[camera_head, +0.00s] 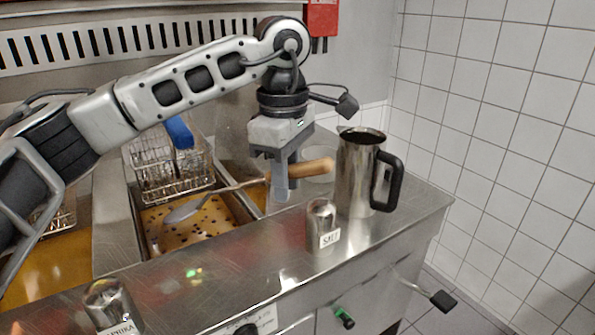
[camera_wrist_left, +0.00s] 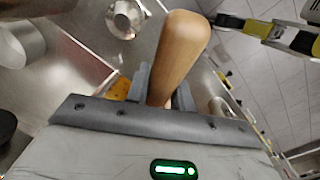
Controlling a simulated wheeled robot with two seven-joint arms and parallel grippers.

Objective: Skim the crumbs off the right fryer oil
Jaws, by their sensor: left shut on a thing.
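The right fryer's oil (camera_head: 205,226) is golden, with several dark crumbs scattered on its surface. My left gripper (camera_head: 281,192) is shut on the wooden handle of the skimmer (camera_head: 184,213), above the steel counter just right of that fryer. The handle (camera_wrist_left: 183,52) stands between the fingers in the left wrist view. The skimmer's metal shaft runs left, and its round head lies over the crumby oil; I cannot tell whether it touches the oil. No crumbs can be made out on the head. My right gripper is not in view.
A frying basket (camera_head: 165,170) with a blue handle sits at the back of the right fryer. A steel jug (camera_head: 357,185) and a salt shaker (camera_head: 321,222) stand right of the gripper. A paprika shaker (camera_head: 108,305) stands front left. Another oil vat (camera_head: 50,262) is at left.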

